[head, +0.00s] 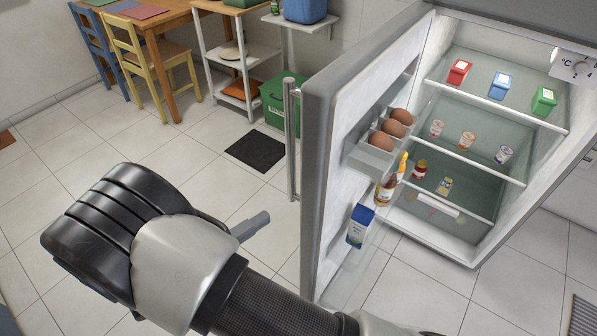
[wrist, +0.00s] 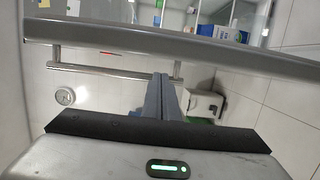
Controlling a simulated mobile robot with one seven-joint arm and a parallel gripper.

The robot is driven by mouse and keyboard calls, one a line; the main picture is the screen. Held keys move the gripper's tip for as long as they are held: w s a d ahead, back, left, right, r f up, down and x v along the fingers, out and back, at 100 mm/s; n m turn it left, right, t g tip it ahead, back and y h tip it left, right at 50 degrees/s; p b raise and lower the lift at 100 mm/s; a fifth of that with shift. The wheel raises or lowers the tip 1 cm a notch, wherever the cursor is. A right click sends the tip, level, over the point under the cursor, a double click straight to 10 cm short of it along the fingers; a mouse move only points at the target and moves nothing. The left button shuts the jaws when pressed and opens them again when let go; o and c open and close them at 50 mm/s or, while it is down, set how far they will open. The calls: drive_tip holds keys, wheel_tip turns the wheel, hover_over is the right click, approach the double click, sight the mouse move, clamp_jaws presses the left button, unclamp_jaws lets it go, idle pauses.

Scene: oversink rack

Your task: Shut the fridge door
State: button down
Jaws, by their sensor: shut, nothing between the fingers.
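The fridge door (head: 325,150) stands wide open in the head view, its inner shelves facing right. Its vertical bar handle (head: 291,140) is on the outer face, on the left. The open fridge cabinet (head: 500,195) is at the right. My gripper (head: 262,219) is shut and empty, left of the door and below the handle in the picture. In the wrist view, the shut fingers (wrist: 161,80) point toward the door edge (wrist: 120,36) and overlap the handle (wrist: 100,70) near one end. I cannot tell whether they touch it.
Eggs (head: 390,130), bottles and a blue-and-white carton (head: 360,225) sit in the door shelves. Several small containers stand inside the fridge. A green bin (head: 283,100), black mat (head: 256,151), table (head: 165,18) and chairs stand behind. The tiled floor left of the door is mostly clear.

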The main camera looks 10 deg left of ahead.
hover_over(291, 200)
drive_tip(key=s+d, duration=0.1)
drive_tip(key=s, duration=0.3)
drive_tip(key=shift+f+b, duration=0.15)
drive_tip(key=shift+b, duration=0.2)
drive_tip(key=shift+d, duration=0.1)
